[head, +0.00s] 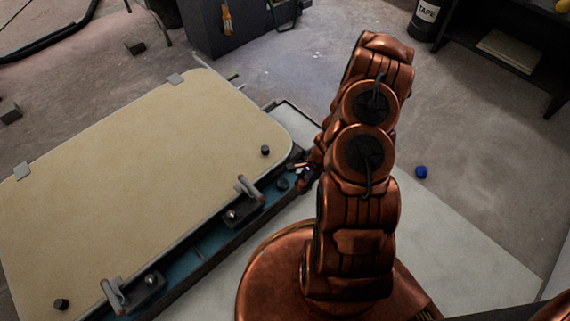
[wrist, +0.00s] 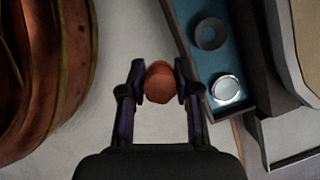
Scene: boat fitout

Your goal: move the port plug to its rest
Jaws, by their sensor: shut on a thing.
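In the wrist view a rounded red-orange piece, which I take to be the port plug (wrist: 160,84), sits between the fingertips of my gripper (wrist: 160,81). The gripper is shut on it, over a pale surface and to the left of a blue-floored tray (wrist: 195,10). A dark ring (wrist: 210,34) and a shiny silver disc (wrist: 227,89) lie in the tray; I cannot tell whether either is the rest. In the head view my gripper (head: 305,172) is small and partly hidden by my arm, beside the panel's near right corner.
A large beige panel (head: 140,170) with metal clamps (head: 250,189) and black knobs (head: 265,150) fills the left of the head view. A blue ball (head: 421,172) lies on the right. A dark shelf (head: 490,60) and a tape can (head: 425,18) stand at the back right.

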